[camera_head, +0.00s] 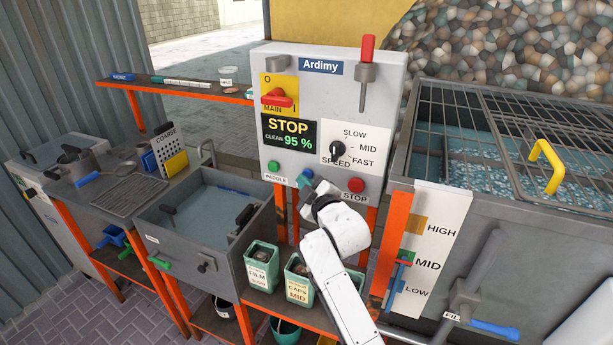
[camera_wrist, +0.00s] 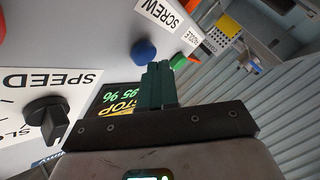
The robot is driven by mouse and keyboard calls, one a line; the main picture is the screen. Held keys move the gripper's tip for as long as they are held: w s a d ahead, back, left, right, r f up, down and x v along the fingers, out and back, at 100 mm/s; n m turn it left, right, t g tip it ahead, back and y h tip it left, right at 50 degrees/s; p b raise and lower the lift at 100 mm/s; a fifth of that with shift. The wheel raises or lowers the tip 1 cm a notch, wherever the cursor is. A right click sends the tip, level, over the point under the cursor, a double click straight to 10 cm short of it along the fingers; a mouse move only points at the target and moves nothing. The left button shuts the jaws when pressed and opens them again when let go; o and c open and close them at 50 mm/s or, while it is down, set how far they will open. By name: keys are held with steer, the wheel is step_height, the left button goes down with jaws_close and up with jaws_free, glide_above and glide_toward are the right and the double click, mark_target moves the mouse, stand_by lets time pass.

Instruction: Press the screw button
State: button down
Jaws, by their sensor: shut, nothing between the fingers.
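The control panel (camera_head: 327,62) labelled Ardimy stands upright in the head view. Its blue button (camera_head: 307,174) is low on the panel, partly hidden by my gripper (camera_head: 306,186). In the wrist view the blue button (camera_wrist: 143,50) is beside the SCREW label (camera_wrist: 160,14), seen upside down. My gripper's dark green fingers (camera_wrist: 158,68) are shut and empty. Their tips are close to the blue button, just below and right of it in the wrist view. I cannot tell whether they touch it. The display (camera_head: 289,134) reads STOP and CLEAN 95 %.
A green button (camera_head: 273,166) sits left of the blue one and a red STOP button (camera_head: 356,185) right of it. The speed knob (camera_head: 337,149) and red MAIN switch (camera_head: 278,97) are above. A water basin (camera_head: 152,222) is left, a grated tank (camera_head: 480,217) right.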

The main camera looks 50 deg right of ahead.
steer(key=shift+w+d, duration=0.15)
steer(key=shift+d, duration=0.3)
stand_by(0.5)
steer(key=shift+a, duration=0.1)
steer(key=shift+s+a, duration=0.35)
steer(key=shift+a, duration=0.35)
steer(key=a, duration=0.1)
steer(key=s+a, duration=0.1)
steer(key=a, duration=0.1)
steer(key=a+b, duration=0.1)
steer(key=shift+s+a, duration=0.35)
steer(key=shift+a, duration=0.05)
stand_by(0.9)
